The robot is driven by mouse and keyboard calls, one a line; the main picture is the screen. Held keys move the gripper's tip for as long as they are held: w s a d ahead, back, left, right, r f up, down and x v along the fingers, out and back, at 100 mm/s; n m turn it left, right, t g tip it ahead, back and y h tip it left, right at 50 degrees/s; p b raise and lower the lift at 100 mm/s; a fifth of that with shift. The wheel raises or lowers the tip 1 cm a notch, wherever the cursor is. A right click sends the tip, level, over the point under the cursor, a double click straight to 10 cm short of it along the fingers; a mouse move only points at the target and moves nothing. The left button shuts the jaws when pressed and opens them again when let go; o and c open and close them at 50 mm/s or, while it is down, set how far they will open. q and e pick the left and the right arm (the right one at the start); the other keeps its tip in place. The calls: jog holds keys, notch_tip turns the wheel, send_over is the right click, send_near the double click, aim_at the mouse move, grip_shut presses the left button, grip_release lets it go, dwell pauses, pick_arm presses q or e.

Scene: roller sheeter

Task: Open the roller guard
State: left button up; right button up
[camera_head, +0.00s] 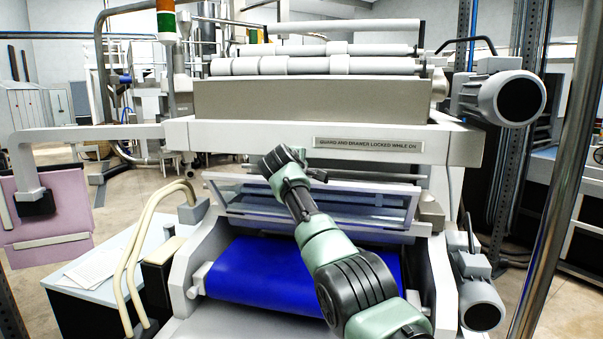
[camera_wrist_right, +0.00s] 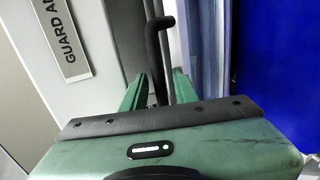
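The roller guard (camera_head: 365,204) is a clear panel in a pale frame, below the machine's front beam and above a blue sheet (camera_head: 245,268). My right arm reaches up across the blue sheet to the guard and covers part of it. In the right wrist view, my right gripper (camera_wrist_right: 160,82) has its two green fingers apart, on either side of a black bent handle (camera_wrist_right: 154,48). A gap shows between the handle and the right-hand finger; contact with the other finger cannot be told. My left gripper is out of view.
The beam carries a label (camera_head: 367,144) reading "GUARD AND DRAWER LOCKED WHILE ON". Grey motors (camera_head: 500,97) stick out at the right. Curved cream tubes (camera_head: 147,240) stand at the left. A metal post (camera_head: 560,170) rises at the far right.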

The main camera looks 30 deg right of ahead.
jog(key=b+v, duration=0.5)
jog(key=v, duration=0.2)
jog(key=shift+s+a+r+b, duration=0.15)
jog(key=shift+s+a+b, duration=0.05)
jog(key=shift+s+b, duration=0.1)
